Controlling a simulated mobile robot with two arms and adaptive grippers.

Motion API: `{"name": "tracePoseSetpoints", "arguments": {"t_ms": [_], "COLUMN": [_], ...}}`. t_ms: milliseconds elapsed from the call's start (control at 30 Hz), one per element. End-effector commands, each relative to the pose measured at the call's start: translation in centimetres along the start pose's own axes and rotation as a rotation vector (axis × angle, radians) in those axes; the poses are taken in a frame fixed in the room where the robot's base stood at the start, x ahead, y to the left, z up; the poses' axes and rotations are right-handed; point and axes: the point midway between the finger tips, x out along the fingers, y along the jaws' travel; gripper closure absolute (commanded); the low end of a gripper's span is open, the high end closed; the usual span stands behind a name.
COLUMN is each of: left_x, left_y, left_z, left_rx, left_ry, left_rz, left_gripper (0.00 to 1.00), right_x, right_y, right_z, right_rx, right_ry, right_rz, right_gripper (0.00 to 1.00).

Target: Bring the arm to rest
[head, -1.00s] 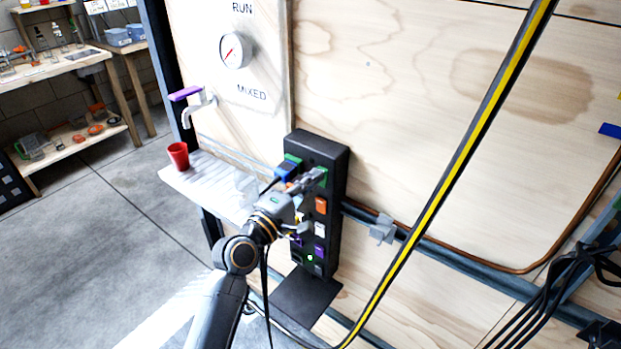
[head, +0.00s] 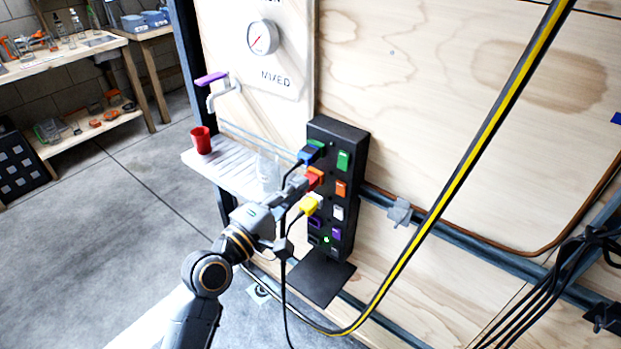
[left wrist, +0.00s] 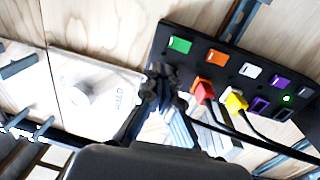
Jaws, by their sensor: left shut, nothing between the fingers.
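My left gripper (head: 295,188) is shut and empty. In the head view it is in front of the left side of the black switch panel (head: 354,149), and its tip appears close to the red plug (head: 314,178). I cannot tell whether it touches. The red plug (left wrist: 204,91) and a yellow plug (left wrist: 236,101) sit in the panel with black cords. A blue plug (head: 309,153) is higher up. My right gripper is not in view.
A white shelf (head: 215,172) holds a red cup (head: 201,140) below a tap with a purple handle (head: 211,78). A gauge (head: 262,38) is on the wall. A yellow-black striped cable (head: 470,155) crosses the view. Open floor (head: 110,215) lies at left.

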Motion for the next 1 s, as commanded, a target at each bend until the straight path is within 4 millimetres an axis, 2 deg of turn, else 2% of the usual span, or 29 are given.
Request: {"name": "tracePoseSetpoints", "arguments": {"t_ms": [100, 200, 733, 767, 867, 967, 1000], "left_x": [-1.2, -1.6, -1.6, -1.6, -1.4, -1.8, -2.2], "left_y": [0.2, 0.3, 0.0, -0.5, -3.7, -9.7, -12.6], "left_z": [0.0, 0.0, -0.1, -0.2, -1.0, -2.2, -2.7], "left_rx": [0.0, -0.001, 0.002, 0.006, 0.034, 0.095, 0.128], "left_ry": [-0.001, -0.001, 0.002, 0.006, 0.031, 0.066, 0.079], "left_rz": [-0.001, -0.001, -0.008, -0.016, -0.078, -0.196, -0.254], "left_gripper": [1.0, 1.0, 1.0, 1.0, 1.0, 1.0, 1.0], "right_x": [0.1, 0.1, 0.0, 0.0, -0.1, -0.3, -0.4], "right_y": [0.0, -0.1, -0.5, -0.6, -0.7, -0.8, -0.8], "right_z": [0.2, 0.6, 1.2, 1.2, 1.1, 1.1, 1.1], "right_rx": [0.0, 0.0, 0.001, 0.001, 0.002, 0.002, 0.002], "right_ry": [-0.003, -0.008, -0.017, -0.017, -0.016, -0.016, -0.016], "right_rz": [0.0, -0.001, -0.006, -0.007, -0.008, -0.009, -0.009], "right_gripper": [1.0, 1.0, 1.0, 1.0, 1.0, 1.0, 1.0]}}
